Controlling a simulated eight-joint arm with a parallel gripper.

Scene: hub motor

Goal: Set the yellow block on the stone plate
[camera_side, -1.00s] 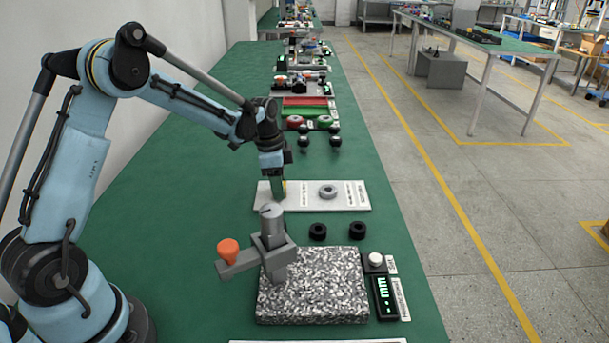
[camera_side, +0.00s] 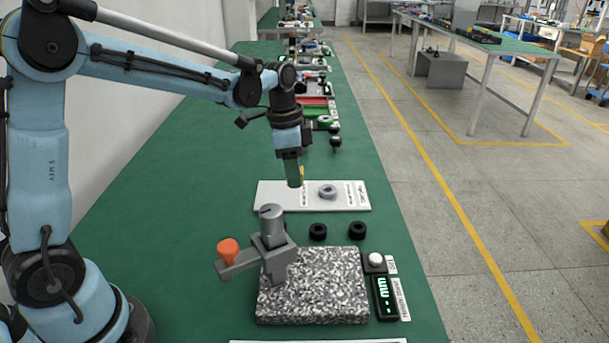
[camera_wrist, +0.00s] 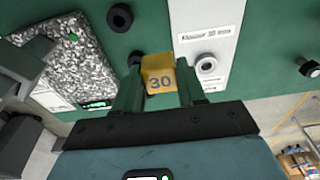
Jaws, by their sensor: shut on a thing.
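The yellow block, marked 30, (camera_wrist: 159,77) is between the fingers of my gripper (camera_wrist: 156,92) in the wrist view. In the side view my gripper (camera_side: 294,178) is shut on it above the white board, and only a sliver of the block (camera_side: 302,173) shows beside the green fingers. The speckled stone plate (camera_side: 325,300) stands nearer the side camera; it also shows at upper left in the wrist view (camera_wrist: 85,62). The block is apart from the stone plate.
A grey post with an arm and orange knob (camera_side: 228,250) stands at the plate's left rear. Two black rings (camera_side: 318,231) lie behind the plate. A grey ring (camera_side: 327,191) sits on the white board (camera_side: 353,200). A lit readout (camera_side: 384,298) is right of the plate.

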